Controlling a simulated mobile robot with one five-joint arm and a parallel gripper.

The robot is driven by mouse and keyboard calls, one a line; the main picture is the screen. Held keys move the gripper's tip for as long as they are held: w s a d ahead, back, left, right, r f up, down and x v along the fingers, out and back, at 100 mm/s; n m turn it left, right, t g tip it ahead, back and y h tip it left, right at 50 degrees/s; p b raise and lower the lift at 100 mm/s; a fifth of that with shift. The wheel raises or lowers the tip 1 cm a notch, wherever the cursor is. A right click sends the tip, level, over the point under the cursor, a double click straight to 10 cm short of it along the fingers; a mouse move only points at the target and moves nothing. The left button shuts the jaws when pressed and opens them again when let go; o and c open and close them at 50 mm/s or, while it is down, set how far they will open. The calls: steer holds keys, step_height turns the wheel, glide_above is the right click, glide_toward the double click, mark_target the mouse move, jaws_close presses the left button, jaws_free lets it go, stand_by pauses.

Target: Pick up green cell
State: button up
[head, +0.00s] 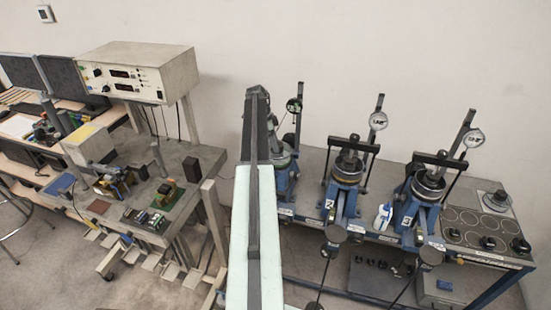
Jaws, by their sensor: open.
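I cannot clearly make out a green cell. The clearest green thing is a small flat green piece (166,197) under a dark block on the left bench; I cannot tell whether it is the cell. My arm runs up the middle of the head view, and my gripper (257,93) is at its far dark end, small and seen nearly end-on. It is open, with nothing visible in it. It shows well to the right of the green piece. My arm hides part of the wall and the left end of the right-hand bench.
The left bench (205,160) carries several small devices and a beige instrument box (135,75) on a raised stand. The right-hand bench (480,262) holds three blue loading presses, one press (345,170) near its middle, with dials and tall posts. Bare floor (60,270) shows at lower left.

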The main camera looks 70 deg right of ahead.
steer(key=b+x, duration=0.5)
steer(key=shift+w+f, duration=0.15)
steer(key=shift+f, duration=0.15)
steer(key=shift+r, duration=0.2)
jaws_close()
